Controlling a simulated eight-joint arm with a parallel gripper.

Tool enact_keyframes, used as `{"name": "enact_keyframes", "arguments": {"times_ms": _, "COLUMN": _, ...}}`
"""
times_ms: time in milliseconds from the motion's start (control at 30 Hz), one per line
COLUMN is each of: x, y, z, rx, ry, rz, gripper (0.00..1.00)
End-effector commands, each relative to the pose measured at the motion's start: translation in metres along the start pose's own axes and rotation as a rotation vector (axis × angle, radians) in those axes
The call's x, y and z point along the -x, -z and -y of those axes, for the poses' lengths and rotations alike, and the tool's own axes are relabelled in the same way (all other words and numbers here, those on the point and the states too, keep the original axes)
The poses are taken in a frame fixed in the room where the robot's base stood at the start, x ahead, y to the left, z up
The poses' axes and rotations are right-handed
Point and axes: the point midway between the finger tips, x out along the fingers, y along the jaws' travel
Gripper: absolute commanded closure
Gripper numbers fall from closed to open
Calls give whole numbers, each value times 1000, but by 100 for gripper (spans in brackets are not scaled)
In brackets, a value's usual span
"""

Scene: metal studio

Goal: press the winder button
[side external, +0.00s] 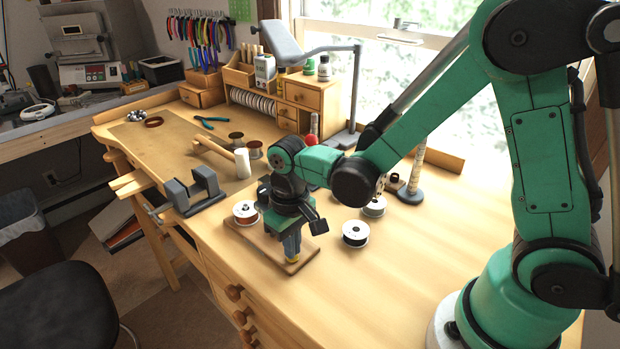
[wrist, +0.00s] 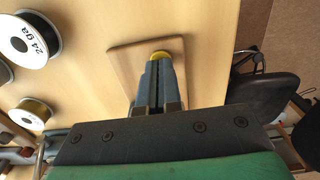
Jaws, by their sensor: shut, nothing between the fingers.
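A wooden board (side external: 308,254) lies on the bench near its front edge, and it also shows in the wrist view (wrist: 128,62). A small yellow round piece, likely the winder button (wrist: 160,55), is on the board right at my fingertips. It shows in the side view as a bit of yellow (side external: 292,260) under the fingers. My gripper (side external: 291,250) points down at it with its fingers together and empty; the fingers also show shut in the wrist view (wrist: 158,70). The fingers cover most of the yellow piece. Whether they touch it or press it down, I cannot tell.
Wire spools stand close by: a black-wound one (side external: 355,233) to the right and a copper one (side external: 245,212) to the left. A grey vise (side external: 193,192) sits on the front edge.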

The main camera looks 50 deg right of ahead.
Motion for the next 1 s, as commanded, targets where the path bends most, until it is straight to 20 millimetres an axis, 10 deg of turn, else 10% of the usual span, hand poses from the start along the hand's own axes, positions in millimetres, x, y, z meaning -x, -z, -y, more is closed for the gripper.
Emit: {"name": "enact_keyframes", "arguments": {"times_ms": 1000, "x": -20, "y": 1, "z": 0, "rx": 1, "ry": 2, "rz": -6, "gripper": 100}}
